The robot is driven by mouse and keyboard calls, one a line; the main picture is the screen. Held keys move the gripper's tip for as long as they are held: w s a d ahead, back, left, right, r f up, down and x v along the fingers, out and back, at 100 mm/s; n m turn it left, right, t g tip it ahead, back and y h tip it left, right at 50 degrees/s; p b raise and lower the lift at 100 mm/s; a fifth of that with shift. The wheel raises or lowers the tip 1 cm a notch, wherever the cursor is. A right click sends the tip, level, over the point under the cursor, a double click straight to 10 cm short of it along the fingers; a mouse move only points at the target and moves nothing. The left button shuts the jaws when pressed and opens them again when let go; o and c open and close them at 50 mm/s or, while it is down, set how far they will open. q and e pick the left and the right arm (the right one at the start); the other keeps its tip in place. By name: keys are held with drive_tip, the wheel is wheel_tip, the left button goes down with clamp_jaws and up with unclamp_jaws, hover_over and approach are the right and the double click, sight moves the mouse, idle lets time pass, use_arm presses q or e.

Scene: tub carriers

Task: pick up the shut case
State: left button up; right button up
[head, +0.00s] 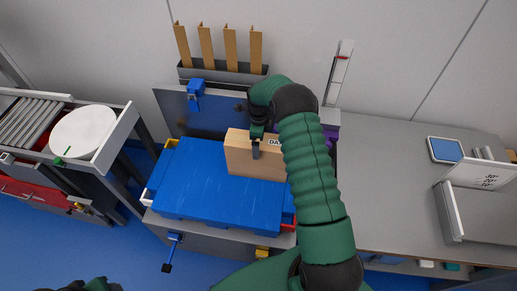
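A tan, box-shaped case (240,161) with dark letters starting "DA" stands upright on a large blue surface (215,195) in the middle of the bench. It looks shut. My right gripper (256,149) is at its top edge, with one dark finger in front of the near face. The other finger is hidden, so I cannot tell whether the gripper grips it. My green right arm covers the case's right end. Only a dark green piece of my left arm shows at the bottom left edge; its fingers are not visible.
Behind stands a grey rack (222,76) with several tan upright slats. A grey bench (385,175) on the right is partly clear, with a blue-topped item (445,150) and a white numbered panel (482,176). A drawer unit with a white disc (84,132) stands left.

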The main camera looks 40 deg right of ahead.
drive_tip(key=shift+f, duration=0.4)
drive_tip(key=shift+r, duration=0.1)
drive_tip(key=c, duration=1.9)
drive_tip(key=shift+w, duration=0.15)
drive_tip(key=shift+c, duration=0.5)
drive_tip(key=shift+d+r, duration=0.1)
drive_tip(key=shift+r, duration=0.05)
